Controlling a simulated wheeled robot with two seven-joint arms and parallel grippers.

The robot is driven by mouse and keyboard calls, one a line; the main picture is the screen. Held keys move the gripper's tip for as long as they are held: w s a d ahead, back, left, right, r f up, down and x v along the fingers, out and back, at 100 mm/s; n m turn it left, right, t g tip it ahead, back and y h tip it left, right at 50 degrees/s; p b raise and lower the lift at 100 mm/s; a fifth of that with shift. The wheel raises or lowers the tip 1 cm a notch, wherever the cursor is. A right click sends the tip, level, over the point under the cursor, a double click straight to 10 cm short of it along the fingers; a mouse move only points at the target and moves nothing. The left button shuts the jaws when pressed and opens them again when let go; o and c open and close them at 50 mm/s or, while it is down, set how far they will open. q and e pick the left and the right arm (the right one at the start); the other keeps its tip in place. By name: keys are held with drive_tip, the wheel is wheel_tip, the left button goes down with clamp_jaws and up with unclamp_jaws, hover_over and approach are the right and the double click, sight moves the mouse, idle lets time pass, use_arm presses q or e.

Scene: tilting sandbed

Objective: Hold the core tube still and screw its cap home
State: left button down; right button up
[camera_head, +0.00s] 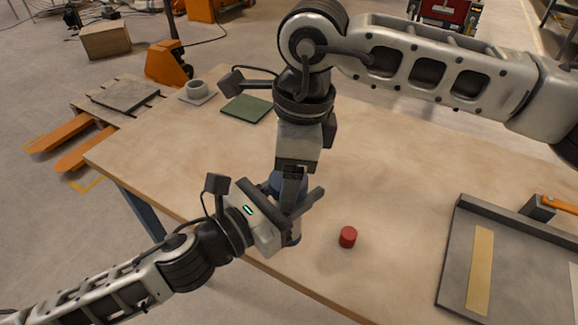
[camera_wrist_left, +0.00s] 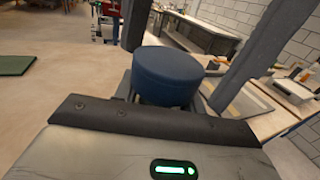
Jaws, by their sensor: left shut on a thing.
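My left gripper (camera_head: 305,205) is shut on the core tube (camera_head: 295,232) near the table's front edge. Only a short pale part of the tube shows below the fingers. The blue cap (camera_head: 276,181) is above the left fingers, partly covered by my right gripper (camera_head: 292,190). In the left wrist view the cap (camera_wrist_left: 168,75) stands between the two dark fingers, and the tube under it is hidden. My right gripper points down over the cap in the head view. Its finger opening and any contact with the cap cannot be made out.
A grey tray (camera_head: 452,260) with a pale yellow strip lies at the right.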

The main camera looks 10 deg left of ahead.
drive_tip(key=shift+r, duration=2.3)
drive_tip(key=shift+c, duration=1.1)
drive_tip(key=n, duration=0.3)
drive_tip(key=shift+r, duration=0.25)
drive_tip(key=n, duration=0.5)
drive_tip(key=shift+a+r+h, duration=0.1)
drive_tip(key=shift+r+h, duration=0.2)
drive_tip(key=shift+r, duration=0.05)
drive_tip(key=n, duration=0.4)
drive_tip(key=shift+r, duration=0.35)
drive_tip(key=n, duration=0.4)
drive_tip(key=shift+r+n+h, duration=0.3)
drive_tip(key=shift+n+h, duration=0.1)
